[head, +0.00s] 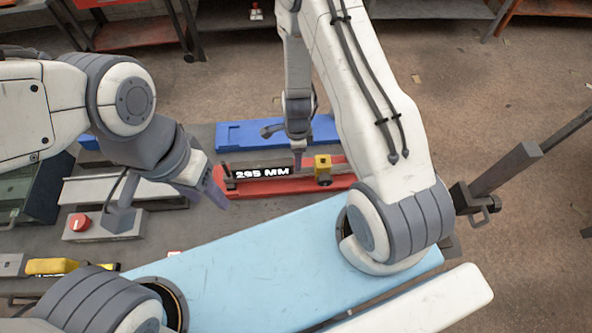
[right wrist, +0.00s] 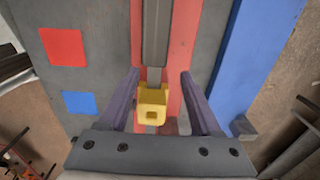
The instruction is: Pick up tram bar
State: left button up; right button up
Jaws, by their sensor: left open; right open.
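A dark bar, which I take for the tram bar (head: 262,168), lies in a red tray (head: 262,188) with the white label "295 MM" over it. A yellow block (head: 322,166) sits at its right end. In the right wrist view the dark bar (right wrist: 157,40) runs up from the yellow block (right wrist: 152,100). My right gripper (right wrist: 160,90) is open, a finger on each side of the block, with gaps showing; whether it is level with the bar I cannot tell. My left gripper (head: 210,188) is open and empty, left of the red tray.
A blue tray (head: 240,134) lies behind the red one. A box with a red button (head: 80,222) and a pale plate (head: 90,190) are at the left. A yellow-handled tool (head: 55,266) lies at the front left. A red square (right wrist: 62,47) and a blue square (right wrist: 79,102) mark the bench.

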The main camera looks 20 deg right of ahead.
notch_tip(320, 180, down, 3)
jog(key=shift+f+b, duration=0.2)
jog(key=shift+b, duration=1)
jog(key=f+b, duration=0.1)
jog(key=b, duration=0.1)
jog(key=f+b, duration=0.4)
jog(key=shift+s+a+f, duration=0.1)
jog(key=shift+s+a, duration=0.2)
jog(key=shift+a, duration=0.05)
pick_arm(q)
notch_tip(320, 180, down, 9)
jog(key=shift+f, duration=0.2)
pick_arm(e)
grip_shut()
